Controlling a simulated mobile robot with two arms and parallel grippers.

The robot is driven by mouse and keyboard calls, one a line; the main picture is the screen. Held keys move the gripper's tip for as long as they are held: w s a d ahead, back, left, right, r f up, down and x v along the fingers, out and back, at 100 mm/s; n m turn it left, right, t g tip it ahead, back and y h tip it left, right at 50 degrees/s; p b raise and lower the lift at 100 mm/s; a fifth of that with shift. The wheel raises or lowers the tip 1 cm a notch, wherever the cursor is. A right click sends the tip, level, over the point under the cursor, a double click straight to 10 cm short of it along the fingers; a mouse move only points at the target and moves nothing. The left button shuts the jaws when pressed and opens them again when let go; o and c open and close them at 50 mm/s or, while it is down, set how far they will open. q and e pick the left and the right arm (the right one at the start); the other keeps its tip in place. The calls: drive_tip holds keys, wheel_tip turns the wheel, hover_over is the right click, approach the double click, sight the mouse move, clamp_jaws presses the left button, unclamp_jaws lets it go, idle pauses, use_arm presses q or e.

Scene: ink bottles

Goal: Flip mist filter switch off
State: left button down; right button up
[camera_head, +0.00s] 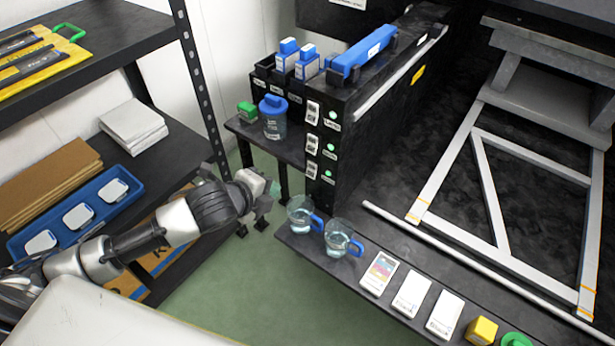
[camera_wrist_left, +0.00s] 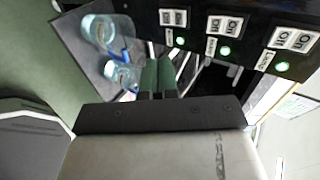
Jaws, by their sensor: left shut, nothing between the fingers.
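Three white on/off switches stand in a column on the black cabinet's end panel: top (camera_head: 312,113), middle (camera_head: 312,145) and bottom (camera_head: 311,170). Each has a lit green lamp beside it. In the left wrist view they form a row: left (camera_wrist_left: 173,17), middle (camera_wrist_left: 223,25) and right (camera_wrist_left: 293,38). Their name labels are too small to tell which is the mist filter. My left gripper (camera_head: 265,203) is left of and below the switches, apart from the panel. Its fingers (camera_wrist_left: 158,75) are shut and empty in the left wrist view. My right gripper is out of view.
Two clear jugs with blue handles, one nearer my gripper (camera_head: 301,213) and one farther right (camera_head: 341,240), stand on the shelf below the panel. A blue-lidded jar (camera_head: 273,117) stands on the ledge left of it. A black shelf rack (camera_head: 186,150) is on the left.

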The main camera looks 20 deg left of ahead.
sight(310, 173)
use_arm(q)
drive_tip(key=b+x, duration=0.1)
drive_tip(key=x, duration=0.5)
drive_tip(key=b+x, duration=0.2)
drive_tip(key=x, duration=0.5)
drive_tip(key=shift+w+d+r, duration=0.15)
drive_tip(key=shift+d+r, duration=0.05)
drive_tip(key=shift+w+d+f, duration=0.1)
drive_tip(key=shift+w+d, duration=0.05)
drive_tip(key=shift+w, duration=0.3)
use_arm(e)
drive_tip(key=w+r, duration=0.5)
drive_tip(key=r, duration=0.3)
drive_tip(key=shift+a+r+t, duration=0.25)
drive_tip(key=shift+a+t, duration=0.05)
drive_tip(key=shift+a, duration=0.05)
use_arm(q)
drive_tip(key=shift+w+f+b, duration=0.1)
drive_tip(key=shift+f+b, duration=0.1)
drive_tip(key=shift+b, duration=0.15)
drive_tip(key=shift+r, duration=0.15)
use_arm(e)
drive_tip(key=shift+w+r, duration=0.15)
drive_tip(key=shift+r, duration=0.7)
